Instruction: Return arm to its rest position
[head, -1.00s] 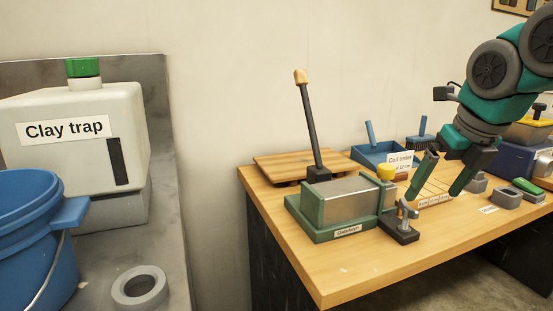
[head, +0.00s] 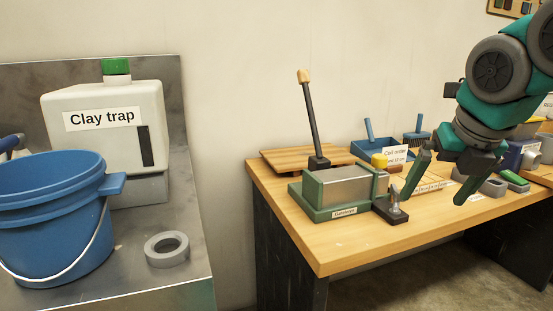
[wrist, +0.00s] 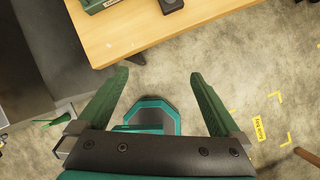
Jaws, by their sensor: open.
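My gripper (head: 438,188) is open and empty in the head view, its two green fingers pointing down in front of the wooden workbench (head: 330,257). In the wrist view my gripper (wrist: 152,95) shows both fingers spread, with floor and part of my own base between and below them. The bench edge (wrist: 150,40) lies beyond the fingertips. A green-based metal block device (head: 345,190) with an upright lever stands on the bench to the left of the gripper, apart from it.
A small dark clamp (head: 391,208) stands near the gripper's left finger. A blue tray (head: 376,152), a yellow-topped item and small grey boxes (head: 493,187) sit behind. At left are a blue bucket (head: 55,225), the Clay trap tank (head: 95,150) and a grey ring (head: 167,250).

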